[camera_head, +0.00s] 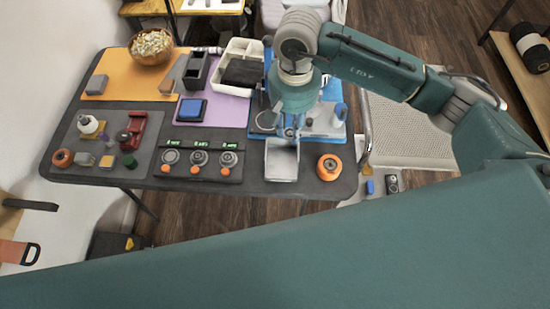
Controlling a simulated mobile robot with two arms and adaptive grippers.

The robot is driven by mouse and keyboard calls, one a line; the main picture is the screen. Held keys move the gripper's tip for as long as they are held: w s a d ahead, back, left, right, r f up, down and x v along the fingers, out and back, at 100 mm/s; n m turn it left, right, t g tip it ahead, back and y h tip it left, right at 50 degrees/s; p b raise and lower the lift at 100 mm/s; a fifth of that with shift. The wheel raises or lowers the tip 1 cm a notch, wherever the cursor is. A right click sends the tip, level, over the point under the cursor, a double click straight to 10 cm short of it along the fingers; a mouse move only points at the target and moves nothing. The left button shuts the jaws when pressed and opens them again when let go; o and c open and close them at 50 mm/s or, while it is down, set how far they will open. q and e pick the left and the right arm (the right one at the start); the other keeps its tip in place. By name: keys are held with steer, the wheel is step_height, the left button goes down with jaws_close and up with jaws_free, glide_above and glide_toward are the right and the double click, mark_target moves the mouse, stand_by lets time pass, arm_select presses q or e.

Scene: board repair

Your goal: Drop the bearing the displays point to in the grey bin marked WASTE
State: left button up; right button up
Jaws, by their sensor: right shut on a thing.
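My right gripper (292,134) points down over the back of an open light-grey bin (281,178) at the table's front edge. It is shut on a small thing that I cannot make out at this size. No WASTE lettering can be read on the bin. Left of the bin stands a dark unit with three small green displays (200,143), too small to read surely. Below them are three round metal pieces, left (170,157), middle (199,158) and right (229,159); I cannot tell whether they are bearings. My left gripper is not in view.
An orange round part (329,167) lies right of the bin. A blue mat (335,90) with parts lies behind my gripper. A white tray (240,52), a blue pad (191,110), a wooden bowl (152,48) and a red tool (132,130) are farther left.

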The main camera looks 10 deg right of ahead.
steer(key=shift+f+b, duration=0.6)
steer(key=shift+f, duration=1.9)
steer(key=o, duration=0.9)
steer(key=shift+o, duration=0.2)
steer(key=shift+r, duration=0.15)
step_height(320, 180, up, 12)
steer(key=shift+f, duration=0.1)
